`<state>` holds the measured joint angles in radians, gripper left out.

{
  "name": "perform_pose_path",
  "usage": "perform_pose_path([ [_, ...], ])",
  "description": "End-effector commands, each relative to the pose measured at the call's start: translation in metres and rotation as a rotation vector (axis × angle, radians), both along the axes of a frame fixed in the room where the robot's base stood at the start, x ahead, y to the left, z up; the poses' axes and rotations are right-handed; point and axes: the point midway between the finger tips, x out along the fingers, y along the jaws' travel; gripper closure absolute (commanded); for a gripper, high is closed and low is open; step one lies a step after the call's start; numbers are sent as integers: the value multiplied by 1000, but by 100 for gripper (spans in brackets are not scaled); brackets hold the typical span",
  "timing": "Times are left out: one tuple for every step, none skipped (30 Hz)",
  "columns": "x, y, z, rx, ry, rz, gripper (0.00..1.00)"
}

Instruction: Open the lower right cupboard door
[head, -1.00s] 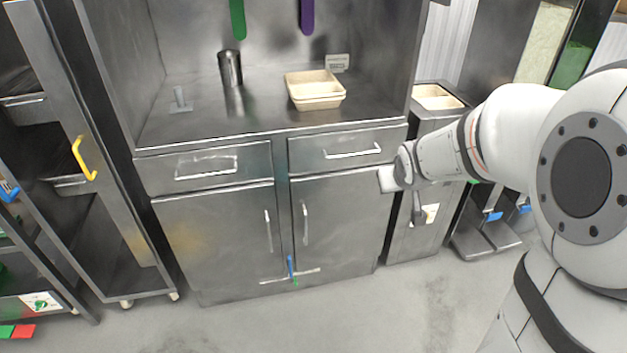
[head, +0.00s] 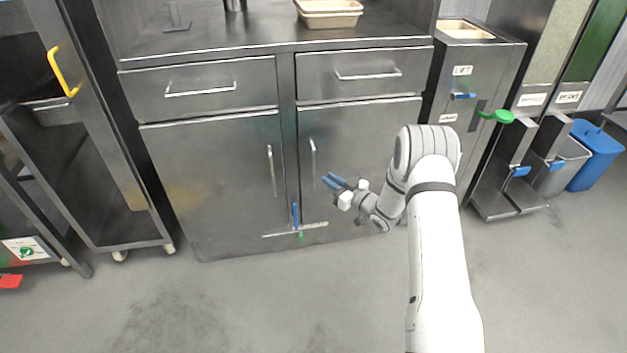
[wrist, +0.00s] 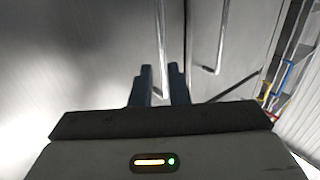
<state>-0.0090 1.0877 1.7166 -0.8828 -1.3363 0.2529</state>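The lower right cupboard door (head: 355,150) is grey metal and looks shut. Its upright bar handle (head: 313,162) is near its left edge. My gripper (head: 333,182), with blue fingers, is in front of this door, low and to the right of the handle, pointing toward it. In the wrist view the fingers (wrist: 162,78) are apart with a narrow gap and nothing is clasped. A second handle (wrist: 221,40) is right of the door seam. I cannot tell contact.
The lower left door (head: 215,185) has its own upright handle (head: 271,170). Drawers (head: 365,90) are above. A small blue upright piece (head: 295,215) is at the bottom of the door seam. A lift unit (head: 455,100) stands to the right. The floor in front is clear.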

Motion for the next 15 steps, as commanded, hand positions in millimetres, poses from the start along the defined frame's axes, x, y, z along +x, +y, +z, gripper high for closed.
perform_pose_path([
  [0, 2, -6, 9, -3, 9, 85],
  [0, 4, -7, 14, -5, 12, 85],
  [2, 7, -7, 16, -7, 15, 85],
  [3, 9, -7, 17, -8, 17, 85],
  [6, 12, -8, 16, -8, 17, 85],
  [9, 16, -7, 16, -9, 17, 85],
  [12, 20, -7, 16, -10, 17, 85],
  [15, 24, -7, 17, -9, 17, 85],
  [20, 29, -8, 16, -8, 16, 85],
  [24, 33, -8, 16, -9, 16, 85],
  [26, 37, -8, 16, -9, 16, 85],
  [31, 42, -7, 16, -8, 16, 85],
  [33, 45, -7, 16, -7, 15, 85],
  [36, 47, -7, 17, -8, 14, 85],
  [39, 51, -7, 16, -9, 14, 85],
])
